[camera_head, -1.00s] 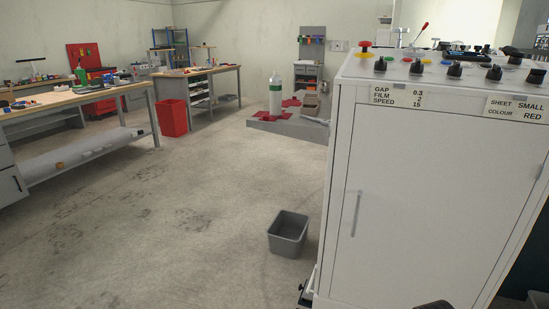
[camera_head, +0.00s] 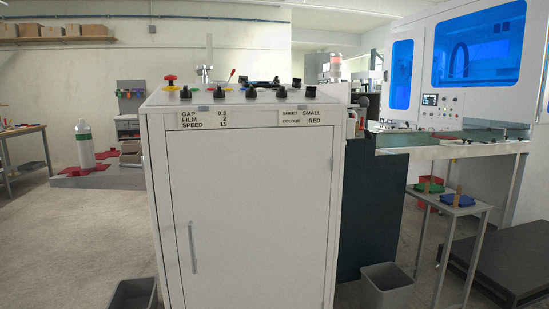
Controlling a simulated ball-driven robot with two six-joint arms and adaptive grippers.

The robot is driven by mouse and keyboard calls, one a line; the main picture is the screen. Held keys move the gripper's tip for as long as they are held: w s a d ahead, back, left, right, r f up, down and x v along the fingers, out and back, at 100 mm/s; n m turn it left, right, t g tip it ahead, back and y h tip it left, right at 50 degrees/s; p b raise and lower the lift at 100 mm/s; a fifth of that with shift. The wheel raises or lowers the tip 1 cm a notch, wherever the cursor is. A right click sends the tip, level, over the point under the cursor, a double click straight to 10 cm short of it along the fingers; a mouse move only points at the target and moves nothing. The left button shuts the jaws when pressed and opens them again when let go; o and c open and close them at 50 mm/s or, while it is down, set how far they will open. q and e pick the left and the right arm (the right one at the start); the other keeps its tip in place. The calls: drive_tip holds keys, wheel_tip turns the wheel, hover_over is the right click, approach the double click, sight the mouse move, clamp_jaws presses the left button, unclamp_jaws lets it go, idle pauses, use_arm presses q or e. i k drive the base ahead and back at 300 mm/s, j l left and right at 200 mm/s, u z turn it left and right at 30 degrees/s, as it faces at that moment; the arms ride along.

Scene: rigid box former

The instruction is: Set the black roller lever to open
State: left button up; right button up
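A white cabinet (camera_head: 255,215) stands straight ahead, with a row of controls along its top front edge. Several black knobs (camera_head: 251,92) stand in that row. A thin red-tipped lever (camera_head: 231,75) leans up behind them. A low dark part (camera_head: 262,82) lies behind the knobs, and a small black piece (camera_head: 297,82) stands at the right end. I cannot tell which black part is the roller lever, or its setting. Neither of my grippers is in view.
A blue-windowed machine (camera_head: 470,70) stands at the right. A side table (camera_head: 450,207) with coloured trays stands before it. A grey bin (camera_head: 386,288) is right of the cabinet and a dark bin (camera_head: 133,294) left. The floor at the left (camera_head: 60,240) is clear.

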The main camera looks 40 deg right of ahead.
sight(369, 136)
drive_tip(key=z, duration=2.05)
